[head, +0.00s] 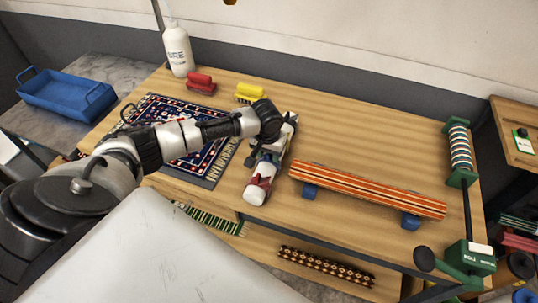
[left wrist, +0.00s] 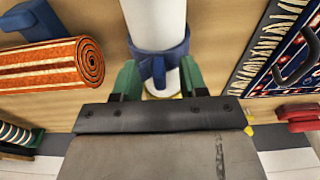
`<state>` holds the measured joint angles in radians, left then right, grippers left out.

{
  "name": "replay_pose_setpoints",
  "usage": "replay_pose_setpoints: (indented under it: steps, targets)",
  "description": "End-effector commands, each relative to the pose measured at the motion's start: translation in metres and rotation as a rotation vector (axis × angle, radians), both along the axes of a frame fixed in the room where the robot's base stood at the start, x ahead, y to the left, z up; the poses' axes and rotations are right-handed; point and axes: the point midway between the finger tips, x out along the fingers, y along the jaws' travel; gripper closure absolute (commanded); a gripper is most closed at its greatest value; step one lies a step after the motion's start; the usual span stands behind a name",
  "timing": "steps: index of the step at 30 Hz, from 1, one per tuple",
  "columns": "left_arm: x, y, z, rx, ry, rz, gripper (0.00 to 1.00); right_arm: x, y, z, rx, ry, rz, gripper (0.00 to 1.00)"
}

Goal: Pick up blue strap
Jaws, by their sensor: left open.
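The blue strap (left wrist: 147,66) is wrapped around a white roll (left wrist: 155,18) near one end, in the left wrist view. My left gripper (left wrist: 160,80) is open, with its green fingers on either side of the roll at the strap. I cannot tell whether the fingers touch it. In the head view the white roll (head: 254,195) lies on the table, with a red strap (head: 260,181) near its front end. My left gripper (head: 279,131) is over the far part of the roll and hides much of it there. My right gripper is not in view.
A striped orange roll (head: 365,189) lies on blue blocks to the right. A patterned rug (head: 207,165) lies flat to the left. Red (head: 201,84) and yellow (head: 249,92) brushes and a white bottle (head: 178,50) stand behind. The back right of the table (head: 370,130) is clear.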

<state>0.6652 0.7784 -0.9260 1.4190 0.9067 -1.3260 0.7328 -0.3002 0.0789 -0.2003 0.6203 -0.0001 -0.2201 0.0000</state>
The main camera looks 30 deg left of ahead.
Motion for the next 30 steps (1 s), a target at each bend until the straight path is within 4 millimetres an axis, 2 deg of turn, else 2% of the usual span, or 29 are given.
replay_pose_setpoints:
  steps: [5, 14, 25, 30]
  targets:
    - [0.0, 0.0, -0.001, 0.0, 0.0, -0.001, 0.57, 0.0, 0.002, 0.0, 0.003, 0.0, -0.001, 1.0]
    - [0.0, 0.0, -0.001, 0.0, 0.0, -0.001, 1.0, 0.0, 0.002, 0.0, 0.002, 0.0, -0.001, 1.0]
    - [0.0, 0.001, 0.0, 0.001, 0.001, 0.0, 1.0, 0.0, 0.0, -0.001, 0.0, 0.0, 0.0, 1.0]
    - [0.0, 0.001, 0.013, 0.001, -0.002, -0.001, 1.0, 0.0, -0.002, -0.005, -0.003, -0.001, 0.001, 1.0]
